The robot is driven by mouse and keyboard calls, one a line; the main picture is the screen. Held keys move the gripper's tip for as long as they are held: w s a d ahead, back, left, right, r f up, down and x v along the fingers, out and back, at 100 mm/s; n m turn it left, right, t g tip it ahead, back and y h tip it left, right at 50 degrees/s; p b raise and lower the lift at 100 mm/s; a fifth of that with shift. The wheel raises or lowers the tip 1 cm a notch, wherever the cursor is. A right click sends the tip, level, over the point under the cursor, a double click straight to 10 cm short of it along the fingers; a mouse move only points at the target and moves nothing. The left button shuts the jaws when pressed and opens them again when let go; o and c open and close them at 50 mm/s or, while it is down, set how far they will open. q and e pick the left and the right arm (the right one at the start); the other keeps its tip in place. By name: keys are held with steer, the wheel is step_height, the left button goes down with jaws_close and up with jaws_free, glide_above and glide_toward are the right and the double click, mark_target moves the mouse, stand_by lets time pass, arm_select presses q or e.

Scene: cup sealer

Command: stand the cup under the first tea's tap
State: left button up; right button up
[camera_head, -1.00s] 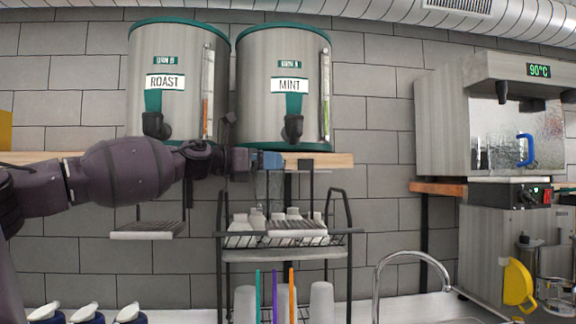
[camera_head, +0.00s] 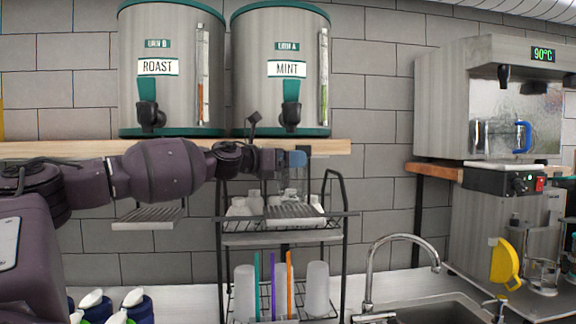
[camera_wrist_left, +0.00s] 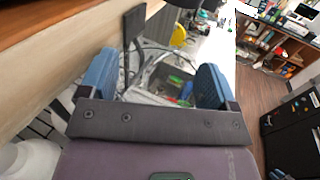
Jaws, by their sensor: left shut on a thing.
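My left gripper (camera_head: 290,159) is shut on a clear cup (camera_head: 291,182), below the tap (camera_head: 291,116) of the MINT urn (camera_head: 283,45). The cup is see-through and hard to make out. Its base is close above the slatted drip tray (camera_head: 290,212); I cannot tell whether they touch. In the left wrist view the blue fingertips (camera_wrist_left: 156,80) stand apart on either side of the faint cup. The ROAST urn (camera_head: 165,100) with its own tap (camera_head: 150,117) is to the left.
A wooden shelf (camera_head: 60,150) carries the urns above the gripper. A black wire rack (camera_head: 345,215) with white bottles stands behind the tray. A second drip tray (camera_head: 148,215) hangs at the left. A sink faucet (camera_head: 370,270) and a hot-water machine (camera_head: 440,100) are at the right.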

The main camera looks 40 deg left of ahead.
arm_select(q)
steer(key=shift+f+b, duration=0.35)
steer(key=shift+f, duration=0.5)
arm_select(e)
steer(key=shift+w+a+r, duration=0.1)
steer(key=shift+w+r, duration=0.1)
steer(key=shift+w, duration=0.3)
steer(key=shift+f, duration=0.1)
arm_select(q)
steer(key=shift+f, duration=0.15)
steer(key=o, duration=0.9)
arm_select(e)
steer(key=shift+f, duration=0.15)
